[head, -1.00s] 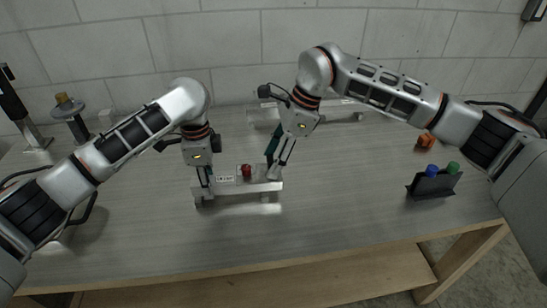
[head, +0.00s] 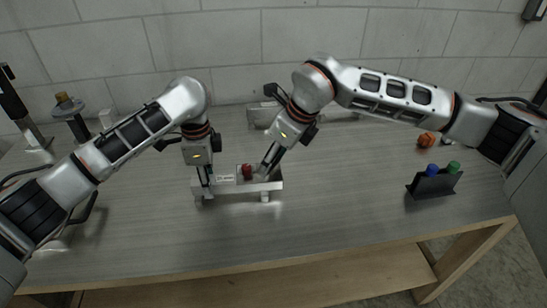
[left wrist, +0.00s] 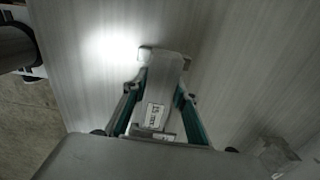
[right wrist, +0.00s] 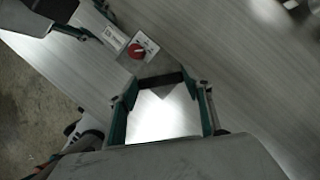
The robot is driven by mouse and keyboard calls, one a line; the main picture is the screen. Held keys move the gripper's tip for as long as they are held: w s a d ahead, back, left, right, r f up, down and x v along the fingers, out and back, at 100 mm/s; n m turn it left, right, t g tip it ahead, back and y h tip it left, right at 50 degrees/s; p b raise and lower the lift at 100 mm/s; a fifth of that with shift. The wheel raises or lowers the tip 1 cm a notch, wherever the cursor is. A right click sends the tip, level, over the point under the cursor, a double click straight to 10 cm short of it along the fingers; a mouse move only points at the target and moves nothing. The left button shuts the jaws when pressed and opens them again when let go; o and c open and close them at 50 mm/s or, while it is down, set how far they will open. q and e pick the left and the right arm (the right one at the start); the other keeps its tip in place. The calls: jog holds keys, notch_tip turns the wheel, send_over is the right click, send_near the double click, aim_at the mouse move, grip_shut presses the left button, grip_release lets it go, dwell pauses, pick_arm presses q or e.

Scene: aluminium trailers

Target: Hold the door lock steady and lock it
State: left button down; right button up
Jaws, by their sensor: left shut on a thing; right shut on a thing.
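The door lock is a silver metal bar (head: 230,188) on short feet, standing on the table in the head view. It carries a printed label (head: 225,179) and a red knob (head: 246,171); the knob also shows in the right wrist view (right wrist: 136,51). My left gripper (head: 206,184) is shut across the lock's left end, pointing down; in the left wrist view its fingers flank the labelled bar (left wrist: 165,72). My right gripper (head: 262,174) is tilted at the lock's right part, beside the knob.
A second metal part (head: 262,114) stands behind. A dark holder (head: 433,186) with blue and green pieces and an orange object (head: 427,140) are at the right. A round-topped stand (head: 70,107) is at the back left. The table's front is clear.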

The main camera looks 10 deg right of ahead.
jog(key=m+h, duration=0.1)
jog(key=m, duration=0.1)
jog(key=m+t, duration=0.1)
jog(key=m, duration=0.2)
jog(key=shift+s+a+m+h, duration=0.1)
jog(key=shift+a+m+h, duration=0.05)
jog(key=shift+m+h, duration=0.2)
jog(key=shift+a+m+t+h, duration=0.15)
jog(key=shift+m+h, duration=0.35)
jog(key=shift+m, duration=0.65)
jog(key=shift+d+m+t+h, duration=0.15)
jog(key=shift+m+h, duration=0.3)
jog(key=shift+m, duration=0.65)
jog(key=shift+a, duration=0.1)
jog(key=o, duration=1.1)
jog(key=v, duration=1.2)
jog(key=shift+r, duration=0.1)
pick_arm(q)
jog(key=c, duration=1.5)
grip_release()
